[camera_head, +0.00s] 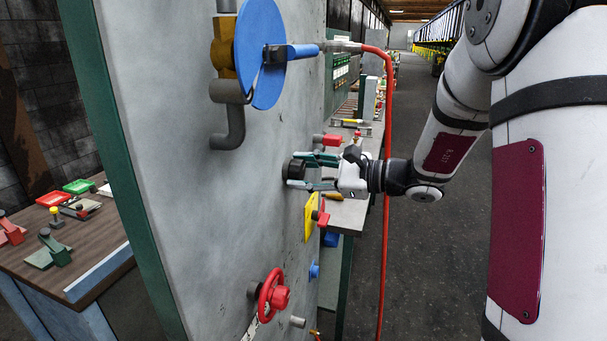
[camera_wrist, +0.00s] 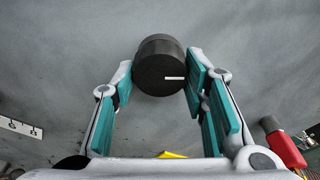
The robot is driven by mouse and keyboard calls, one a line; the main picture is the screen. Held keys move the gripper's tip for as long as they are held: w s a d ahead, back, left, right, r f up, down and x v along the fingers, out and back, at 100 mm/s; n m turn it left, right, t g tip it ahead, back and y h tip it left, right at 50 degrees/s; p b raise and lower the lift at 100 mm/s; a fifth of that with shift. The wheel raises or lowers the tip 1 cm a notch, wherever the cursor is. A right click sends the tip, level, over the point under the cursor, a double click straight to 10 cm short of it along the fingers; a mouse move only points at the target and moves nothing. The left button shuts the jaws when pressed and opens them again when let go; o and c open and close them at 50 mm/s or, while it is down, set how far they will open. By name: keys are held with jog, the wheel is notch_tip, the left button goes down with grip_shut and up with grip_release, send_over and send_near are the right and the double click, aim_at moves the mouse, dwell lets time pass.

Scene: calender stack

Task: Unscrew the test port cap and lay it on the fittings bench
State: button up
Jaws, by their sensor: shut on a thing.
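The test port cap is a dark, round cap (camera_head: 293,170) on the face of a grey upright panel (camera_head: 170,190). In the wrist view the cap (camera_wrist: 160,62) sits between my teal-padded fingers, with a short white mark on its front. My gripper (camera_head: 303,174) reaches in from the right and is shut on the cap. The cap is at the panel; I cannot tell how far it is unscrewed. A bench (camera_head: 346,216) with fittings stands behind the panel at right, and a brown-topped bench (camera_head: 98,238) stands at left; neither is clearly labelled as the fittings bench.
A blue disc with a lever (camera_head: 260,45) is above the gripper. A red handwheel (camera_head: 272,296) is below, and a yellow plate (camera_head: 310,217) is close under the fingers. A red hose (camera_head: 387,150) hangs near my wrist. Red and green trays (camera_head: 78,186) lie on the left bench.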

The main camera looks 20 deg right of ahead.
jog(key=shift+w+n+b, duration=0.1)
jog(key=shift+n+b, duration=1.3)
jog(key=shift+b, duration=0.1)
jog(key=shift+r+n+t+b, duration=0.15)
jog(key=shift+n+t+b, duration=0.45)
jog(key=shift+n+b, duration=1.35)
jog(key=shift+n+t+b, duration=0.3)
jog(key=shift+n+b, duration=0.95)
jog(key=shift+b, duration=2.15)
jog(key=shift+n+b, duration=1.6)
jog(key=shift+b, duration=1.45)
